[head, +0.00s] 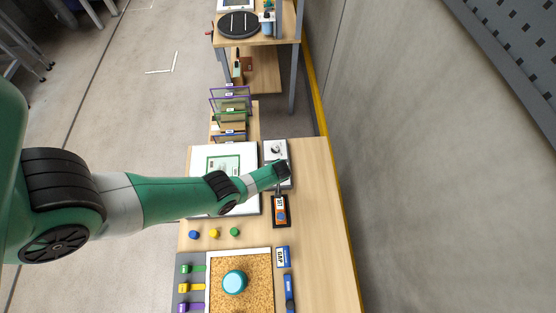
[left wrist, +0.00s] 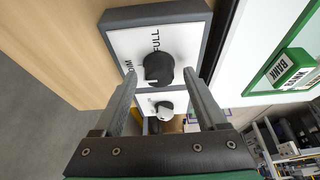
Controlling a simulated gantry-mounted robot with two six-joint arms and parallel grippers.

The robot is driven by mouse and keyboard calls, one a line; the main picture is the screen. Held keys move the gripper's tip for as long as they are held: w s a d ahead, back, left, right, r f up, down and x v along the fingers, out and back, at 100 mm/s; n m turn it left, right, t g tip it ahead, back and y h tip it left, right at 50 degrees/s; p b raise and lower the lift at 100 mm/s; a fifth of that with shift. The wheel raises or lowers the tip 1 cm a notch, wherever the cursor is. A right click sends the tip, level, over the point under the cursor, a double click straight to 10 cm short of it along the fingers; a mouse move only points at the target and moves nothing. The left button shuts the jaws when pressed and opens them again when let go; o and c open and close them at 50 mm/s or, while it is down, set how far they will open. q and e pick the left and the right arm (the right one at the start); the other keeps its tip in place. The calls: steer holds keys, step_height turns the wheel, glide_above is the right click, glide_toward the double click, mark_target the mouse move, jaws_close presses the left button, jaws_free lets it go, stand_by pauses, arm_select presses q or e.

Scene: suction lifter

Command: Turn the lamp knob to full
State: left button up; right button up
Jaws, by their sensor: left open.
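The lamp knob (left wrist: 158,68) is dark and round, on a white panel (left wrist: 120,45) with a grey rim marked DIM and FULL. In the left wrist view it sits between the two open fingertips of my left gripper (left wrist: 160,77), one on each side; I cannot tell whether they touch it. Its pointer is too unclear to read its setting. In the head view my left gripper (head: 283,168) is over the lower part of the white panel (head: 268,157) and hides this knob. My right gripper is not in view.
A second knob (left wrist: 165,108) is on a white plate just beyond. An orange device (head: 280,212) lies in a dark tray nearby. A white board (head: 196,170) lies left, under my arm. A cork tray (head: 263,300) holds a teal round object (head: 235,283). The table's right strip (head: 322,220) is clear.

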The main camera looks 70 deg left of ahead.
arm_select(q)
jaws_close()
